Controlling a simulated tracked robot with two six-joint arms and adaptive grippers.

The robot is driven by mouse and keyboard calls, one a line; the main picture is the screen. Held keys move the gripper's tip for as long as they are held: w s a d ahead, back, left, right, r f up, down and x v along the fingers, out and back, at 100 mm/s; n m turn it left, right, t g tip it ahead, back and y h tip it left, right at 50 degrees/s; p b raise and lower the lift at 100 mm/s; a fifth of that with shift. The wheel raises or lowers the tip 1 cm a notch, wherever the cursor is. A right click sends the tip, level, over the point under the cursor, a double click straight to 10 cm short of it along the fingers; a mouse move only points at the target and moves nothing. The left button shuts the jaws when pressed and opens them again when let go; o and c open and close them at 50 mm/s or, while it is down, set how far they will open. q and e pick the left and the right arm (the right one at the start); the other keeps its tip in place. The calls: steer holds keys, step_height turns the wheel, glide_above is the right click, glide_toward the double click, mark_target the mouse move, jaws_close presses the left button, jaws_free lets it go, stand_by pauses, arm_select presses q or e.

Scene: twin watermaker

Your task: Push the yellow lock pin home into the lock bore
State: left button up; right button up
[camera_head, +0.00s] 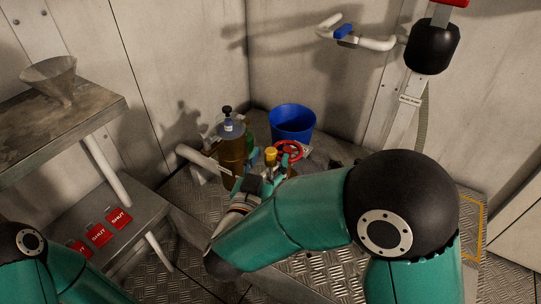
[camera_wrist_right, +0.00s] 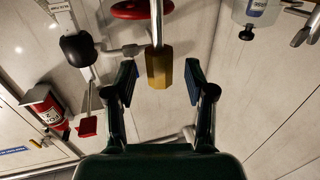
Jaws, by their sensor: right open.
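The yellow lock pin (camera_head: 270,154) shows in the head view just beyond my right gripper (camera_head: 265,178). In the right wrist view the yellow hex-shaped pin head (camera_wrist_right: 159,68) is at the end of a pale rod and lies between the fingertips of my right gripper (camera_wrist_right: 158,82). A gap shows on each side, so the fingers are open and do not touch it. I cannot make out the lock bore in either view. My left arm shows at the lower left of the head view, but its gripper is out of frame.
A red handwheel (camera_head: 289,151) is close by the pin, with a blue bucket (camera_head: 292,122) behind it. A brown cylinder (camera_head: 232,150) stands to the left. A metal table (camera_head: 60,125) with a funnel (camera_head: 50,78) and red SHUT tags (camera_head: 99,234) are farther left.

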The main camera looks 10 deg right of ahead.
steer(key=v, duration=0.6)
stand_by(0.4)
